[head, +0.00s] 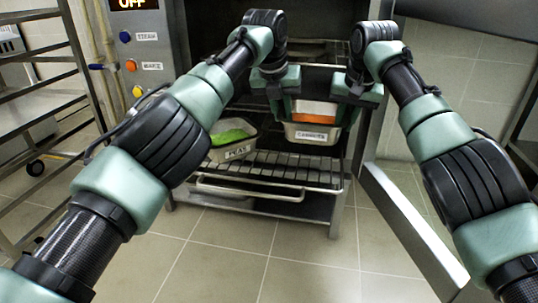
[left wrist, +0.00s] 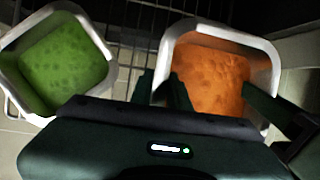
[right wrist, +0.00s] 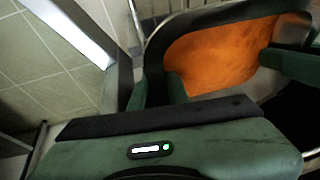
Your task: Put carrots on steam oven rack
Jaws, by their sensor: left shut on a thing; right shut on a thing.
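A metal pan labelled carrots (head: 313,136), filled with orange carrots (head: 314,112), is in the open steam oven in the head view. The carrots also show in both wrist views (left wrist: 210,75) (right wrist: 220,55). My left gripper (head: 283,103) is shut on the pan's left side and my right gripper (head: 347,105) on its right side. The pan looks level, over the back of the pulled-out oven rack (head: 280,172). I cannot tell whether its bottom touches the rack.
A pan of green peas (head: 235,153) stands on the rack's left part, beside the carrots pan. The rack's front and right are bare. The open oven door (head: 410,225) stands at the right. A metal shelf trolley (head: 40,110) is at the left.

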